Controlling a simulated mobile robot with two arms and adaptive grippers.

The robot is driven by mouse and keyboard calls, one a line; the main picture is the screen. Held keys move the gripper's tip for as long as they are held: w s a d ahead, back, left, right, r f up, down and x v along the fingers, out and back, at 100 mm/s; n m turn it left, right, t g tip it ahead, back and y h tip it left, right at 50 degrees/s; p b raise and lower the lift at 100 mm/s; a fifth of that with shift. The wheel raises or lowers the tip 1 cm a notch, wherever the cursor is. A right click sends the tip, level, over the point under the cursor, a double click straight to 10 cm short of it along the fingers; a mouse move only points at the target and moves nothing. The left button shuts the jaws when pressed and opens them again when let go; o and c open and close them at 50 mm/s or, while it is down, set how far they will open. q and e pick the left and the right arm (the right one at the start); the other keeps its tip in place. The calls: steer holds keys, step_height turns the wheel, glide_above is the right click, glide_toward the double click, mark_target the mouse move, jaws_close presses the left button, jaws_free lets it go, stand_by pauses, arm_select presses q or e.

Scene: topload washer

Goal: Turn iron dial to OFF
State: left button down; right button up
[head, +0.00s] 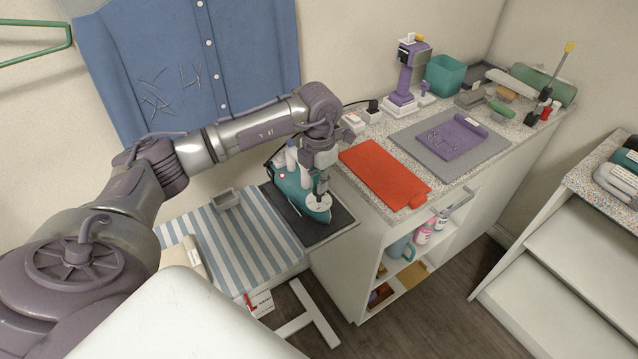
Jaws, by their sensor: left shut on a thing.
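The teal iron (297,188) rests on a dark mat (340,217) at the right end of the striped ironing board (245,245). A round white dial (317,200) shows on top of the iron. My left gripper (319,190) reaches down over the iron from above, its fingertips at the dial. It is shut on the dial, though its fingers hide part of the dial and any markings cannot be read. My right gripper is not in view.
A small grey tray (228,198) stands on the board. A blue shirt (190,60) hangs behind my arm.

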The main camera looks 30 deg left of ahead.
arm_select(q)
steer(key=shift+n, duration=0.6)
steer(key=shift+w, duration=0.1)
steer(key=c, duration=1.2)
jaws_free()
step_height(320, 180, up, 12)
steer(key=shift+r, duration=0.1)
